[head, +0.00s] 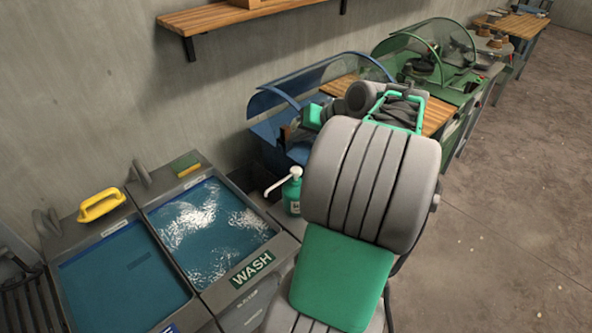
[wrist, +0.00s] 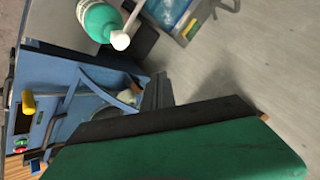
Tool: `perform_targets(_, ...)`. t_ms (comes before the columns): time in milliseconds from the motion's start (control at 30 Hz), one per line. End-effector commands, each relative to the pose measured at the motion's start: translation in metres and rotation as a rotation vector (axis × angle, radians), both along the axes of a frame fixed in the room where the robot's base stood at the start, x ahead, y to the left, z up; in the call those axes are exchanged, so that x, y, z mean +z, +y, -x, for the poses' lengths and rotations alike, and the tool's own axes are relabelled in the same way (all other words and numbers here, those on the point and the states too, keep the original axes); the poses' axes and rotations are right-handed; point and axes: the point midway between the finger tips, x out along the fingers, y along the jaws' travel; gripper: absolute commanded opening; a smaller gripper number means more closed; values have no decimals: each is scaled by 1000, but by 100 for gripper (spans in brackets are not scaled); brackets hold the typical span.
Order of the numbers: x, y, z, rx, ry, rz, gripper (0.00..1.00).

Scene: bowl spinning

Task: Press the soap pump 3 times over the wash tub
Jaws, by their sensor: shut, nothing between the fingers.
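The soap pump (head: 292,196) is a green bottle with a white pump head and a spout pointing left. It stands upright beside the right edge of the wash tub (head: 287,244), which holds foamy blue water and bears a WASH label. In the wrist view the pump (wrist: 98,20) is at the top, its white tip (wrist: 120,40) toward the camera, with blue water of a tub (wrist: 168,12) to its right. My gripper (wrist: 158,88) is shut and empty, apart from the pump. In the head view my arm hides part of the scene, and the fingers are hard to make out.
Left of the wash tub is another blue-water tub (head: 64,262) with a yellow-handled tool (head: 101,205) on its back ledge. A green-and-yellow sponge (head: 187,163) lies behind the wash tub. A blue hooded station (head: 270,103) stands behind the pump. Open floor (head: 510,230) lies right.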

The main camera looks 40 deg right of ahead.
Motion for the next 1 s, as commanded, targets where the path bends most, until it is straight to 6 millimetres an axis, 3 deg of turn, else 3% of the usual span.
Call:
perform_targets(533,-77,0,0,-1,1,-1,0)
perform_targets(1000,-84,0,0,-1,1,1,0)
